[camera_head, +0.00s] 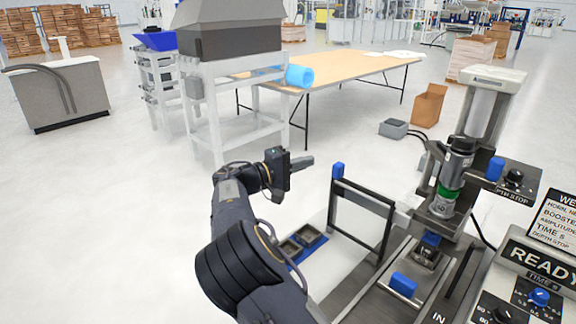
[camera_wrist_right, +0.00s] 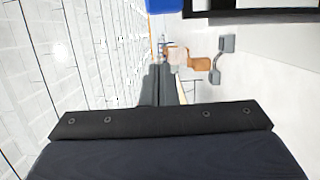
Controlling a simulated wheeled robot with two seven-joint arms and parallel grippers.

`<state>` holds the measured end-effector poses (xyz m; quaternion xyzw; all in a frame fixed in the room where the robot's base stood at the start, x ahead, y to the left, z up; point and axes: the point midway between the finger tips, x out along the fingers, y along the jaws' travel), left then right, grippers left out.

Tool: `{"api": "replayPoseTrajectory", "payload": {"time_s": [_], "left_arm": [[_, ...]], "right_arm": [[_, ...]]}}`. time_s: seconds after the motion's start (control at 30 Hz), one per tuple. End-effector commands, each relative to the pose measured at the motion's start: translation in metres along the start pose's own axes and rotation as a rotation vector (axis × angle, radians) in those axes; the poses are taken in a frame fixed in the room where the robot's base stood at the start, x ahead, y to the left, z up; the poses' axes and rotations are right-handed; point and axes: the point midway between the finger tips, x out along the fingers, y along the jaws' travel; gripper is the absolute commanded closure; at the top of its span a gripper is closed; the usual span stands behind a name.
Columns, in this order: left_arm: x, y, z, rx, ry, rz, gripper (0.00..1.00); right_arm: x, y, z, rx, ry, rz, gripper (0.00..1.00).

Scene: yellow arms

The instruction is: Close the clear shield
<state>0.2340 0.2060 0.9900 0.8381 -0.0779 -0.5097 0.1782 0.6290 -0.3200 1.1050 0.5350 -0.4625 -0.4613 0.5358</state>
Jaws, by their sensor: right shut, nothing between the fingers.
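The clear shield (camera_head: 362,218) is a see-through pane in a dark rectangular frame, standing upright at the left of the press machine. A blue knob (camera_head: 338,170) sits on its top left corner. My right gripper (camera_head: 306,162) is shut and empty, up and to the left of the knob and apart from it. Its closed fingers (camera_wrist_right: 164,86) show in the right wrist view, where a blue piece (camera_wrist_right: 164,5) and a dark bar (camera_wrist_right: 262,15) are cut off by the top edge. My left gripper is not in view.
The press with its green-banded horn (camera_head: 446,192) stands right of the shield. A READY control panel (camera_head: 535,262) is at the right edge.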

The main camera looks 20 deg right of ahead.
Motion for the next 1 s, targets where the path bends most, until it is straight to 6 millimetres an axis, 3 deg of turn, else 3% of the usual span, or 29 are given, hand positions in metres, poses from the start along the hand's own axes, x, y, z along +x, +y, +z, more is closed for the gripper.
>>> {"api": "replayPoseTrajectory", "payload": {"time_s": [0.1, 0.43, 1.0], "left_arm": [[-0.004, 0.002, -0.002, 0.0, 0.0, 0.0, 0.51], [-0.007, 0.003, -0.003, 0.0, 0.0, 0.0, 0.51], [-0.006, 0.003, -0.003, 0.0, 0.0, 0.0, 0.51]], "right_arm": [[0.022, 0.002, 0.004, -0.001, -0.001, -0.002, 1.0], [0.028, 0.0, 0.036, -0.002, 0.001, -0.002, 1.0], [0.028, -0.001, 0.039, 0.0, 0.0, -0.002, 1.0]]}}
